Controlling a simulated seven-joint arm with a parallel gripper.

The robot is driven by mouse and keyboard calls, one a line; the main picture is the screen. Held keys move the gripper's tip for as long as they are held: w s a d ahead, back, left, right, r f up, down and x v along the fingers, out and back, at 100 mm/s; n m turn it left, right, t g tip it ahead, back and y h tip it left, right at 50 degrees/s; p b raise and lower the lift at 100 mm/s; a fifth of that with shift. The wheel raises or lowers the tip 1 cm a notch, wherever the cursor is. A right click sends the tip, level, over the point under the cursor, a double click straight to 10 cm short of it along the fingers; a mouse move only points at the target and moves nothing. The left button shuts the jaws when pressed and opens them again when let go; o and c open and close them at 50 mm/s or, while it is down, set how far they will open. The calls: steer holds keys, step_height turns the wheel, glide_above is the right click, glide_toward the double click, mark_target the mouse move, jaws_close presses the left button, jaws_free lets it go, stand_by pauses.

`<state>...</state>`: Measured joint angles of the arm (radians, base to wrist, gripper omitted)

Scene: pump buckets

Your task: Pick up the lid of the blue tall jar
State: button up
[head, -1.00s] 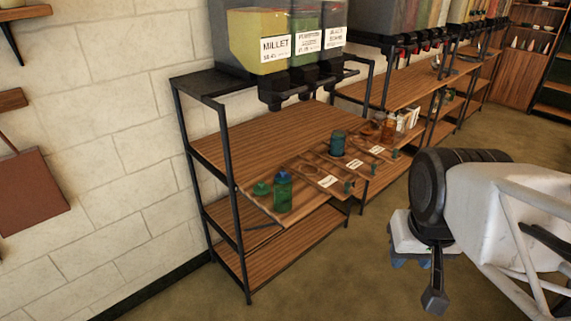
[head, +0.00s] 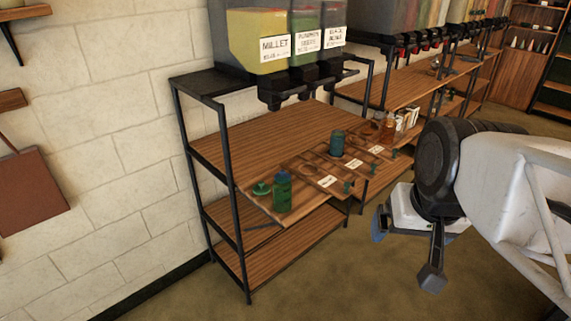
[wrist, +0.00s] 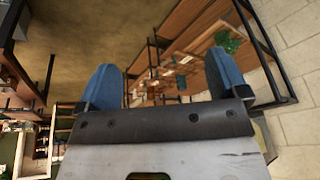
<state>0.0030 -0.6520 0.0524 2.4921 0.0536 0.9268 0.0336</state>
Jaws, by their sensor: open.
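A tall green jar with a blue top (head: 282,191) stands upright near the front left corner of the pull-out wooden shelf. A flat green lid (head: 262,188) with a knob lies just left of it. A wider blue-teal jar (head: 337,143) stands further back along the same shelf. My gripper (head: 379,223) is right of the shelf, in free air, apart from every jar. In the wrist view my gripper (wrist: 162,62) shows two blue fingers spread wide with nothing between them. A green item (wrist: 229,40) shows beyond the right finger; I cannot tell which one.
Millet and other bins (head: 262,45) with dark dispensers hang over the black-framed rack (head: 206,140). Small labels (head: 327,181) and dark green pegs line the shelf's front edge. An amber jar (head: 389,128) stands further right. The floor (head: 350,270) before the rack is clear.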

steer(key=w+a+r+m+y, duration=0.3)
steer(key=w+a, duration=0.2)
steer(key=w, duration=0.5)
steer(key=w+a+f+m+g+y, duration=0.1)
steer(key=w+a+f+m+y, duration=0.15)
steer(key=w, duration=0.55)
steer(key=w+a+f+m+g+y, duration=0.1)
steer(key=w+a+f+m+y, duration=0.2)
steer(key=w, duration=0.5)
steer(key=w+a+f+m+t+y, duration=0.1)
steer(key=w+a+f+m, duration=0.2)
steer(key=w+f, duration=0.3)
steer(key=w+a+f+m+y, duration=0.15)
steer(key=w+f+m, duration=0.25)
steer(key=w, duration=0.4)
steer(key=m+t+y, duration=0.1)
steer(key=m+t, duration=0.2)
steer(key=m, duration=0.3)
glide_toward(278, 175)
steer(key=shift+w+a+r, duration=0.35)
steer(key=shift+w+a, duration=0.2)
steer(key=shift+a, duration=0.2)
steer(key=shift+g, duration=0.4)
steer(key=shift+x, duration=1.3)
steer(key=shift+a, duration=0.1)
steer(key=shift+x, duration=2.5)
